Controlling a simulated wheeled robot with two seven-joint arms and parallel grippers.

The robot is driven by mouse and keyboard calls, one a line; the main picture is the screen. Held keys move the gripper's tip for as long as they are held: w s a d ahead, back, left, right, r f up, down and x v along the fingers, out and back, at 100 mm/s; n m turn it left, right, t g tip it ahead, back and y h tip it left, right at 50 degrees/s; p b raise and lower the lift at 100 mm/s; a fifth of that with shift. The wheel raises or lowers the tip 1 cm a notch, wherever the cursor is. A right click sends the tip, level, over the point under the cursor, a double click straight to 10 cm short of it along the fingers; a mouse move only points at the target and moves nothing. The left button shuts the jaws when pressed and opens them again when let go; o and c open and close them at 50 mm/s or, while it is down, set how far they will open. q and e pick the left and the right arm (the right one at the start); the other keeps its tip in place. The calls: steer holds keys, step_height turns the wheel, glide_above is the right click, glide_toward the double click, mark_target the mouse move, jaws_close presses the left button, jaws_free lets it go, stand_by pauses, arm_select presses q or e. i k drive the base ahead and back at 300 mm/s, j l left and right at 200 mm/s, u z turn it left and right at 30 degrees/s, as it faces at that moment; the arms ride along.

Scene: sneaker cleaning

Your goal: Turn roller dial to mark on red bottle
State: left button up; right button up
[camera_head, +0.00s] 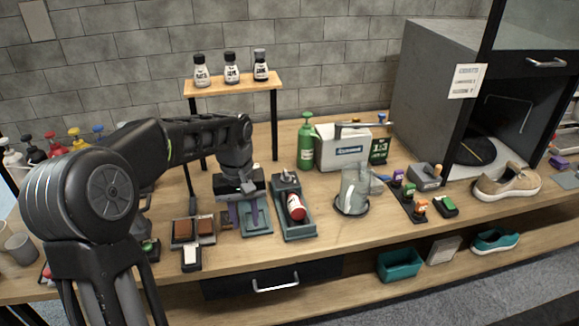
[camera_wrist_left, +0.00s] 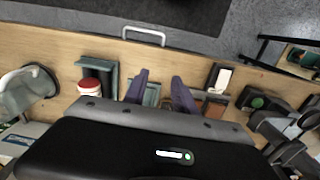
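The red bottle (camera_head: 296,207) lies in a grey-green cradle (camera_head: 300,233) near the front middle of the bench. A grey block with a small knob (camera_head: 287,179) stands at the cradle's back end; I cannot make out a mark on it. In the left wrist view the bottle (camera_wrist_left: 90,89) shows a red top and whitish body. My left gripper (camera_head: 243,215) points down over a smaller grey-green tray (camera_head: 258,232), left of the cradle. Its purple fingers, also in the wrist view (camera_wrist_left: 160,92), are apart with nothing held between them. My right gripper is out of view.
A glass jar (camera_head: 355,185) stands right of the cradle. Brown blocks (camera_head: 194,229) sit to the left. A green bottle (camera_head: 306,142) and a white box (camera_head: 342,147) are behind. A drawer handle (camera_head: 275,283) projects below the front edge.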

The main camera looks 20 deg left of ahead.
mark_target(286, 179)
steer(key=i, duration=0.9)
